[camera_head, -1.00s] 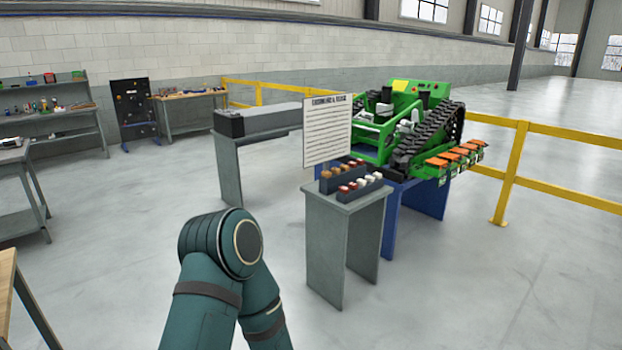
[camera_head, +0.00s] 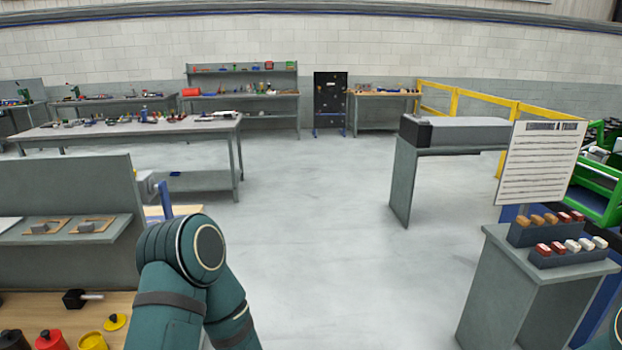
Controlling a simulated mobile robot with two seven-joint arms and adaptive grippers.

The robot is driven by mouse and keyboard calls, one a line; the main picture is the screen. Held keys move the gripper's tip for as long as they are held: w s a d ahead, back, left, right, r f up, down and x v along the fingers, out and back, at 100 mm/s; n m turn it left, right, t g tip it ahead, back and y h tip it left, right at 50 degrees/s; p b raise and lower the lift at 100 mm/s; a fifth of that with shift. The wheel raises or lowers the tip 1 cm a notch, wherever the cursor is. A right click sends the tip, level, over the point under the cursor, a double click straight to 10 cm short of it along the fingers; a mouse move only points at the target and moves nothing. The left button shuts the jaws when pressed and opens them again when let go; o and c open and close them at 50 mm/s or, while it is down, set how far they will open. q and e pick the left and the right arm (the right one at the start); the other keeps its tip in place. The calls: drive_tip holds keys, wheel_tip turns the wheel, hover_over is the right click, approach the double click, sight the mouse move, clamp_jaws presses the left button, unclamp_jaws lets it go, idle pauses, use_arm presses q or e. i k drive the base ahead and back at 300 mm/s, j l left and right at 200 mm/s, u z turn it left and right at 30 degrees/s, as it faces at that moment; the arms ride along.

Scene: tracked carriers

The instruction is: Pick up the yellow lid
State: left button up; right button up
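A small round yellow lid (camera_head: 115,322) with a knob on top lies on a wooden bench top at the lower left. Just in front of it stands a yellow canister (camera_head: 92,341), cut off by the bottom edge. My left arm's teal elbow rises right of the lid, but its gripper is out of view. Only a sliver of my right arm shows at the lower right edge, and its gripper is also out of view.
A red canister (camera_head: 50,341), a black one (camera_head: 12,341) and a black block with a light rod (camera_head: 76,299) share the bench. A grey shelf panel (camera_head: 75,195) stands behind. A grey stand (camera_head: 515,300) with small coloured blocks is at right. The middle floor is clear.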

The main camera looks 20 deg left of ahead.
sight(115, 321)
drive_tip(key=i+u, duration=0.25)
drive_tip(key=u, duration=0.2)
drive_tip(key=i+u, duration=0.6)
drive_tip(key=u, duration=0.25)
